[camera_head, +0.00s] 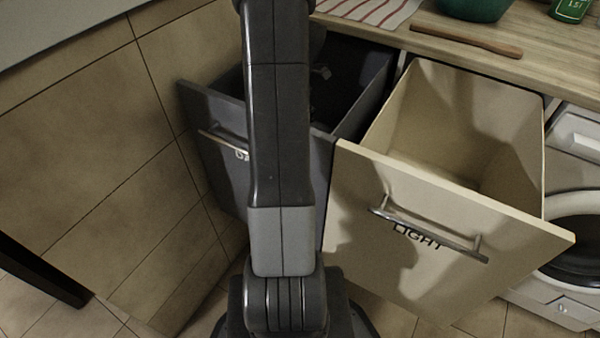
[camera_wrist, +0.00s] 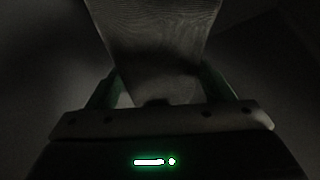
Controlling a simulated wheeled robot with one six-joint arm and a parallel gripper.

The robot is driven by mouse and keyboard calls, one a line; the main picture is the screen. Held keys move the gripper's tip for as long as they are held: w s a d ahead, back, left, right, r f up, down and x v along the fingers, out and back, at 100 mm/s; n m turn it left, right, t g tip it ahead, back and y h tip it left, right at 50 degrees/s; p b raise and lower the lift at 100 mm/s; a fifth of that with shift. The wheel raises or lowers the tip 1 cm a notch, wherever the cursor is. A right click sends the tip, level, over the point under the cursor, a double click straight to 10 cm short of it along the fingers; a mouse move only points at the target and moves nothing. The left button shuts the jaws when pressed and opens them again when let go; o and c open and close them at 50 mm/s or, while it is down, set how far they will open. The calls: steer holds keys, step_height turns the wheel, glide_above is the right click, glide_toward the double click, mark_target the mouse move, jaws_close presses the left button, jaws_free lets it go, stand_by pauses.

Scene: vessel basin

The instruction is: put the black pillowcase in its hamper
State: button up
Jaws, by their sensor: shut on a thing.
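In the wrist view my gripper (camera_wrist: 158,92) is shut on a piece of cloth, the pillowcase (camera_wrist: 155,45), which stretches away from the fingers. The picture is very dark there and the cloth looks dim grey. In the head view my arm reaches over the dark hamper (camera_head: 222,175), a pulled-out drawer whose label is mostly hidden behind the arm; only its first letters show. The gripper and cloth are hidden or lost in the dark interior in that view.
A cream hamper (camera_head: 360,230) marked LIGHT stands open and looks empty, right of the dark one. A wooden counter (camera_head: 560,60) behind holds a striped cloth (camera_head: 370,10), a wooden utensil (camera_head: 466,41) and a green bowl (camera_head: 474,8). A washing machine (camera_head: 570,205) is at right.

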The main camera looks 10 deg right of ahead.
steer(key=shift+a+f+n, duration=0.1)
steer(key=shift+a+n, duration=0.1)
steer(key=shift+n, duration=0.2)
steer(key=shift+f, duration=0.15)
steer(key=shift+n, duration=0.3)
step_height(320, 180, down, 13)
steer(key=b, duration=0.3)
steer(key=s+a+b, duration=0.1)
steer(key=s+a+f+b, duration=0.1)
steer(key=a, duration=0.1)
steer(key=shift+a+f, duration=0.15)
steer(key=shift+a, duration=0.15)
steer(key=shift+f+b, duration=0.55)
steer(key=shift+f, duration=0.1)
steer(key=o, duration=1.1)
